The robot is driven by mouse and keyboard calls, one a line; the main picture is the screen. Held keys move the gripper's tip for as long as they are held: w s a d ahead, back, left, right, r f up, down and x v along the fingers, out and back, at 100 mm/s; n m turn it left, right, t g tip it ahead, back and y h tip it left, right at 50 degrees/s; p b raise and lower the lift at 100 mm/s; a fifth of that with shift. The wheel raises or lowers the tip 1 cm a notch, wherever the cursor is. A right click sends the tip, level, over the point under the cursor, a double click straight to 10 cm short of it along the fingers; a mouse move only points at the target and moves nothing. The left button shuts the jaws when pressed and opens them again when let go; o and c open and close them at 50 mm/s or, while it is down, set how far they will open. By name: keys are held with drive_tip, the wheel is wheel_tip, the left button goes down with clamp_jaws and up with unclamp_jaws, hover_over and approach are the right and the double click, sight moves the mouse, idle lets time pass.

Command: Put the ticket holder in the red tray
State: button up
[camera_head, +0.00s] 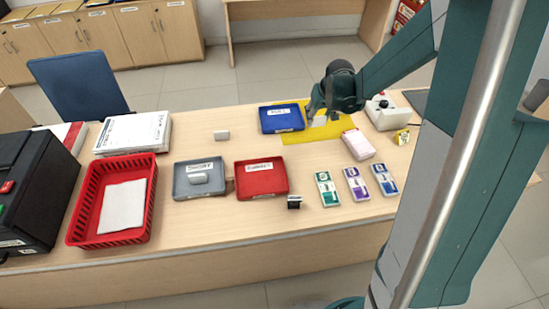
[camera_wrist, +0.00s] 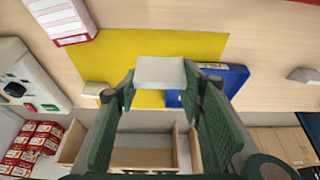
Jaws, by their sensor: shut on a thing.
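My gripper (camera_head: 318,112) is over the yellow mat (camera_head: 305,134), just right of the blue tray (camera_head: 281,117). In the wrist view my gripper (camera_wrist: 160,85) is shut on a pale, plain block (camera_wrist: 160,70), held between the fingertips. The fingers mostly hide it in the head view. I cannot tell for sure that this block is the ticket holder. The red tray (camera_head: 261,189) is a shallow labelled tray at the counter's middle front, to the left of and nearer than my gripper. It looks empty.
A red basket (camera_head: 82,213) is further left. A small black item (camera_head: 294,203) and several banknote bundles (camera_head: 327,189) lie right of it. Another pale block (camera_head: 221,135) lies behind.

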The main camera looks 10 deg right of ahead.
drive_tip(key=s+a+n+y, duration=0.2)
drive_tip(key=s+a+n, duration=0.35)
drive_tip(key=a, duration=0.85)
drive_tip(key=n+g+y, duration=0.1)
drive_tip(key=n, duration=0.2)
hover_over(259, 178)
drive_tip(key=s+d, duration=0.1)
drive_tip(key=shift+r, duration=0.3)
drive_tip(key=shift+f+b, duration=1)
drive_tip(key=shift+f, duration=1.9)
drive_tip(key=shift+f, duration=0.1)
drive_tip(key=shift+f+b, duration=0.6)
drive_tip(key=shift+f, duration=1.4)
drive_tip(key=shift+f, duration=0.2)
